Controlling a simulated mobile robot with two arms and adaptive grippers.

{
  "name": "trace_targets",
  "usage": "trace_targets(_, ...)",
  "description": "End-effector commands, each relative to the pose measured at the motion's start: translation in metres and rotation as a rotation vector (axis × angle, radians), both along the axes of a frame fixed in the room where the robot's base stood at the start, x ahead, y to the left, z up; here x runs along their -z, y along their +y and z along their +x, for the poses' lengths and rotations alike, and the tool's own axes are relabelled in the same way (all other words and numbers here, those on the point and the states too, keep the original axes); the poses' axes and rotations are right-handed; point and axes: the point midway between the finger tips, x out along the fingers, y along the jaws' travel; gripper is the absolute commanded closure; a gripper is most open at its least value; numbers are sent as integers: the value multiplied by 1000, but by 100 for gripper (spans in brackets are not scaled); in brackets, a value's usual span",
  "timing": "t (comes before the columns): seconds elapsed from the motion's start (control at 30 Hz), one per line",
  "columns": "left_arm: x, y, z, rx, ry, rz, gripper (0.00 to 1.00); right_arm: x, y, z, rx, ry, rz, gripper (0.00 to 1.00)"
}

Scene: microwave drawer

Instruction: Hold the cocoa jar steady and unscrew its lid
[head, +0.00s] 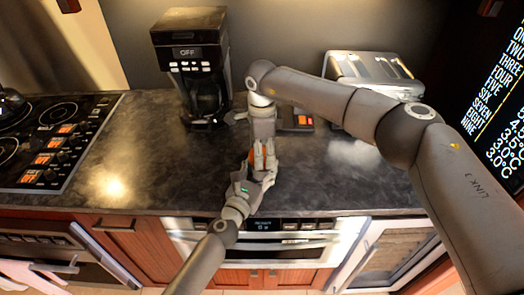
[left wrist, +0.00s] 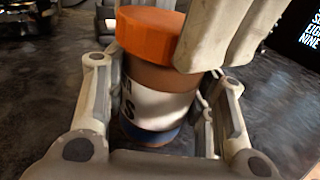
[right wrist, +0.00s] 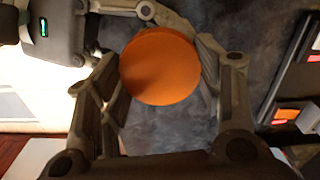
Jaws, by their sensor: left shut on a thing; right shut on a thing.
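The cocoa jar (left wrist: 155,105) stands upright on the dark counter, with a brown body, a white lettered label and a blue base. Its orange lid (left wrist: 147,32) sits on top; I cannot tell how tightly. In the head view the lid (head: 254,157) is mostly hidden by my grippers. My left gripper (head: 262,179) comes from the front, low, and is shut around the jar's body. My right gripper (head: 263,150) reaches down from above and is shut on the lid. In the right wrist view the round lid (right wrist: 160,66) lies between its fingers.
A coffee maker (head: 192,62) stands behind to the left, and a silver toaster (head: 372,72) behind to the right. A stove top (head: 52,130) is at far left. The counter (head: 125,165) is clear left of the jar. A microwave drawer (head: 275,242) is below the front edge.

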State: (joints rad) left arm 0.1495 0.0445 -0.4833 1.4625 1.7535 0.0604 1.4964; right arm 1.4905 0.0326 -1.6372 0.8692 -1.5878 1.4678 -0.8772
Motion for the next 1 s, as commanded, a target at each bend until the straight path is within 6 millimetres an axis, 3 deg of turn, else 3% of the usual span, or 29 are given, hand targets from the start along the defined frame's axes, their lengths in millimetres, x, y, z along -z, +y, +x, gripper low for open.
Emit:
trace_targets(0.8,0,-1,0,1,0,0,100,-1,0,0,-1268,-2,0,68)
trace_targets(1.0,0,-1,0,1,0,0,100,-1,0,0,-1430,-2,0,68)
